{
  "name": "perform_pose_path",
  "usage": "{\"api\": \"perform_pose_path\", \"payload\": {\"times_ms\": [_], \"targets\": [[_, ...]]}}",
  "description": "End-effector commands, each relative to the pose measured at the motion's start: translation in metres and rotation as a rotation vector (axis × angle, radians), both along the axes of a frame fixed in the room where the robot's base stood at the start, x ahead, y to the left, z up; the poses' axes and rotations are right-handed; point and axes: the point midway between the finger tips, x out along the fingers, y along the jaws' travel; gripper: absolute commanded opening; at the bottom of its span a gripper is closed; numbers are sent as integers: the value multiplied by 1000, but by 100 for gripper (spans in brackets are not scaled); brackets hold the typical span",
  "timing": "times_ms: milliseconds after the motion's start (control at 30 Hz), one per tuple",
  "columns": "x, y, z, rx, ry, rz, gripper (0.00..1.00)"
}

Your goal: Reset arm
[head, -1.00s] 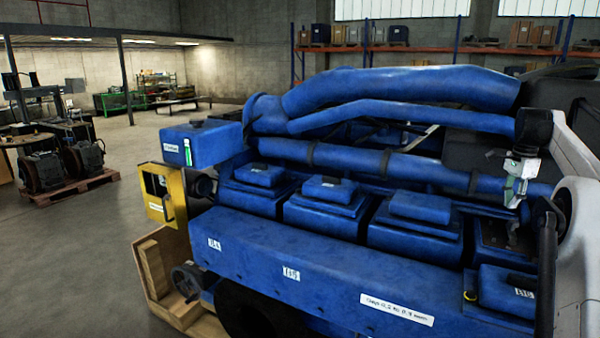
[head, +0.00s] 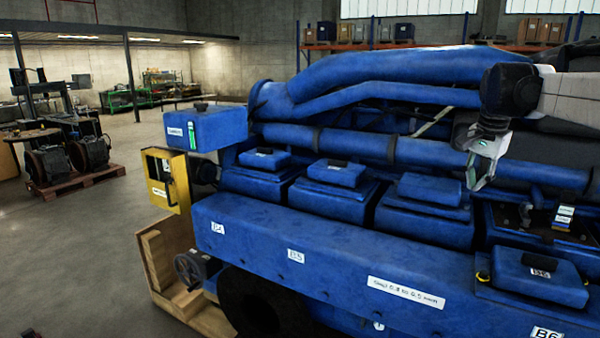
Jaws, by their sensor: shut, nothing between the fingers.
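My gripper (head: 483,170) hangs from my arm's wrist at the right of the head view, in front of the upper pipes of a blue diesel engine (head: 300,235). It is shut and empty, with its fingers pointing down. It appears above the row of blue cylinder covers, apart from them as far as I can tell. The arm comes in from the right edge.
An open cylinder bay (head: 545,225) lies at the right, with a small labelled item (head: 563,217) at it. A loose-looking blue cover (head: 535,272) sits in front. A yellow box (head: 167,181) is at the engine's left end.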

Motion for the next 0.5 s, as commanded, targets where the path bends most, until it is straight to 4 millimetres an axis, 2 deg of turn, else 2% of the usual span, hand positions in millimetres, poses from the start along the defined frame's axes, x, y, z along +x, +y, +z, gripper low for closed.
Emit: {"api": "perform_pose_path", "payload": {"times_ms": [33, 100, 267, 500], "targets": [[-12, 16, -6, -9, -11, 37, 0], [-27, 33, -11, -24, -29, 88, 0], [-64, 72, -26, -59, -68, 205, 0], [-124, 124, -60, -115, -128, 378, 0]]}}
